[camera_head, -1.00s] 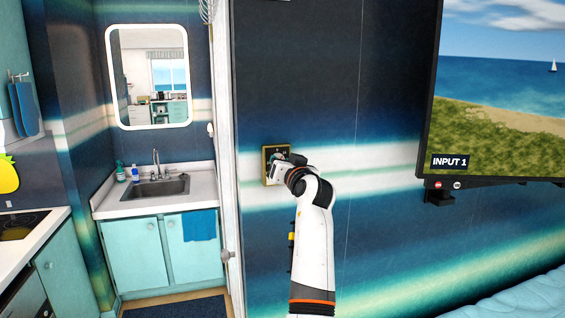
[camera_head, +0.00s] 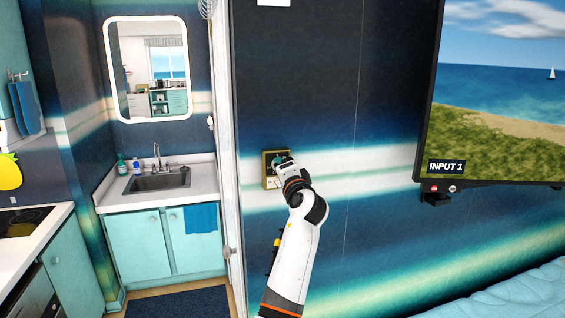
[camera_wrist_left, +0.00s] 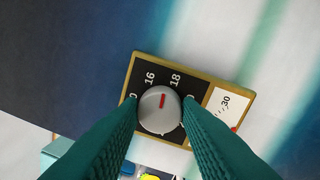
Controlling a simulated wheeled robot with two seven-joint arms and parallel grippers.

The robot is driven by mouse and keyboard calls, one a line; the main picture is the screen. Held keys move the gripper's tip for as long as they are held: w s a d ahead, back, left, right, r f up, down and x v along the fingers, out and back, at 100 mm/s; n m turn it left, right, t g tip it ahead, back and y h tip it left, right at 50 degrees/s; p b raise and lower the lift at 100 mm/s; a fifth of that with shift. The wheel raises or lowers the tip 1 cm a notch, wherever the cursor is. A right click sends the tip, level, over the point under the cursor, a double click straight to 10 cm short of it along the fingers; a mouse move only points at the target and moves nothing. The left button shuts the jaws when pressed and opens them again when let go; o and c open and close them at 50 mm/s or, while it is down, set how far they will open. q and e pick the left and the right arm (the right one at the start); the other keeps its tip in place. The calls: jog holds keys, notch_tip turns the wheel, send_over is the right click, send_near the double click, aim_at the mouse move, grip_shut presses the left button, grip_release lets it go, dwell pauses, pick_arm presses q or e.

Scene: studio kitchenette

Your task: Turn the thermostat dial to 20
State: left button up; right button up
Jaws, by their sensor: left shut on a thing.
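The thermostat (camera_head: 268,181) is a gold-framed black plate on the striped wall, partly covered by my left gripper (camera_head: 280,168). In the left wrist view, the thermostat (camera_wrist_left: 141,62) looks tilted, and its round grey dial (camera_wrist_left: 158,122) sits between the two green fingers of my left gripper (camera_wrist_left: 160,110), which is shut on it. The dial's red mark points up between the 16 and the 18. Other numbers are partly hidden by the fingers. A white panel (camera_wrist_left: 222,99) marked 30, with a red spot, is on the plate's right. My right gripper is not in view.
A wall screen (camera_head: 495,95) hangs to the right of the thermostat, with a bed edge (camera_head: 520,295) below. A white door edge (camera_head: 229,170) and a sink counter (camera_head: 110,203) are to the left. The wall around the thermostat is clear.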

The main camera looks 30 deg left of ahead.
pick_arm(q)
jog(key=m+p, duration=0.1)
jog(key=m, duration=0.5)
jog(key=m+h+p, duration=0.1)
jog(key=m, duration=0.6)
jog(key=shift+s+a+r+m+t, duration=0.2)
jog(key=shift+m+t, duration=0.1)
jog(key=shift+t, duration=0.1)
jog(key=shift+r+m, duration=0.1)
jog(key=shift+m, duration=0.2)
jog(key=o, duration=0.7)
jog(key=shift+w, duration=0.1)
jog(key=shift+o, duration=1.4)
jog(key=shift+f, duration=0.25)
